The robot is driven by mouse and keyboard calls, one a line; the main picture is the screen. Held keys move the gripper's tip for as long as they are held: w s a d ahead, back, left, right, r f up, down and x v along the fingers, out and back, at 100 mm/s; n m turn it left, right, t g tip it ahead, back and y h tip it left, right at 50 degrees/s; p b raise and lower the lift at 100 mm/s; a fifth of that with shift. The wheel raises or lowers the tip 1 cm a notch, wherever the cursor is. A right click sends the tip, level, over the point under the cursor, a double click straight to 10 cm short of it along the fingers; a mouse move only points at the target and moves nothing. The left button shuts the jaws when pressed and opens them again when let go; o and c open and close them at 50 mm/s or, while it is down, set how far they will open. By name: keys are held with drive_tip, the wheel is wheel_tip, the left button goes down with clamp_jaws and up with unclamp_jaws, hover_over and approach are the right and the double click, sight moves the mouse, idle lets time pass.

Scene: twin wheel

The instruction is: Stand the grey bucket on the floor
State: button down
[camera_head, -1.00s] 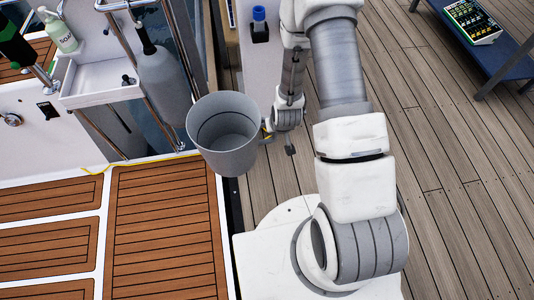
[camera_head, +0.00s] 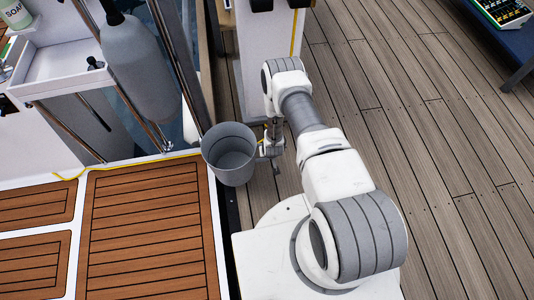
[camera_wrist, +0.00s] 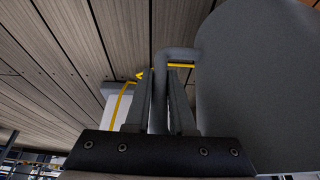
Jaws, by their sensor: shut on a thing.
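The grey bucket (camera_head: 229,158) hangs upright and open-topped from my gripper in the head view, and its inside looks empty. My gripper (camera_head: 266,149) is at the right side of the bucket, shut on its grey handle. In the wrist view the bucket's wall (camera_wrist: 258,85) fills the right side, and the handle (camera_wrist: 180,55) runs between the fingers of my gripper (camera_wrist: 167,85). The floor of grey-brown planks (camera_head: 430,170) lies to the right. The bucket shows over the edge beside the teak deck; its height above the floor is hard to tell.
A teak deck panel (camera_head: 150,235) with white borders lies left of the bucket. A grey fender (camera_head: 138,68), steel rails and a white sink unit (camera_head: 75,65) stand behind left. A white post (camera_head: 265,60) stands behind. A blue bench (camera_head: 515,50) is far right. Open planks lie between.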

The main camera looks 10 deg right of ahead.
drive_tip(key=shift+w+f, duration=0.1)
drive_tip(key=shift+f, duration=0.4)
drive_tip(key=shift+f+b, duration=0.2)
drive_tip(key=shift+b, duration=0.2)
wheel_tip(320, 180, down, 2)
drive_tip(key=shift+f+b, duration=0.25)
drive_tip(key=shift+b, duration=1)
drive_tip(key=shift+f, duration=2.75)
drive_tip(key=c, duration=0.7)
unclamp_jaws()
drive_tip(key=shift+f, duration=0.1)
drive_tip(key=shift+o, duration=0.4)
